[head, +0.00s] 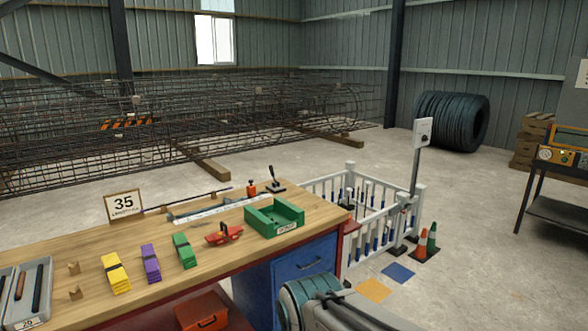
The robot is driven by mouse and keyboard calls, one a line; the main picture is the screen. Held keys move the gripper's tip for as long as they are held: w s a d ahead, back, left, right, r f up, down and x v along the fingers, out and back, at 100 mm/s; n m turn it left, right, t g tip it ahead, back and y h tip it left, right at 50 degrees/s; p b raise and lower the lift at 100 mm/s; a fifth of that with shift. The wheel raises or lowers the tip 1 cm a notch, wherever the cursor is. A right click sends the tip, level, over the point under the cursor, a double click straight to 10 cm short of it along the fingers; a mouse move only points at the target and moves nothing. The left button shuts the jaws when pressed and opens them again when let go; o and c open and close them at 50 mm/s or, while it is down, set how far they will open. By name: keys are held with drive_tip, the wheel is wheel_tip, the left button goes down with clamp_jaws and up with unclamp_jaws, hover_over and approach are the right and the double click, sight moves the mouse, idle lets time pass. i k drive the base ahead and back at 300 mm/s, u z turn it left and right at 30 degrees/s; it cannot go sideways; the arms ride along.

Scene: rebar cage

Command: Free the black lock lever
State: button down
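A small black lever (272,176) stands upright on a dark base at the far right corner of the workbench. It is the only clearly lever-like black part I see; whether it is the lock lever I cannot tell. A small red-orange object (251,188) stands just left of it. What, if anything, holds the lever is too small to make out. Links of my arm show at the bottom edge, right of the bench. My gripper is out of the picture.
The wooden workbench (150,263) carries a green tray (287,221), red tool (224,234), and yellow, purple and green bundles. A white fence (335,187) stands close behind its right end. Rebar cages (200,115) lie beyond.

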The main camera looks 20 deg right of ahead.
sight(272, 172)
drive_tip(key=z, duration=0.95)
drive_tip(key=i, duration=0.9)
drive_tip(key=z, duration=0.95)
drive_tip(key=i, duration=1.5)
drive_tip(key=u, duration=0.6)
drive_tip(key=i, duration=1.1)
drive_tip(key=u, duration=1.45)
drive_tip(key=i, duration=0.45)
drive_tip(key=u, duration=0.35)
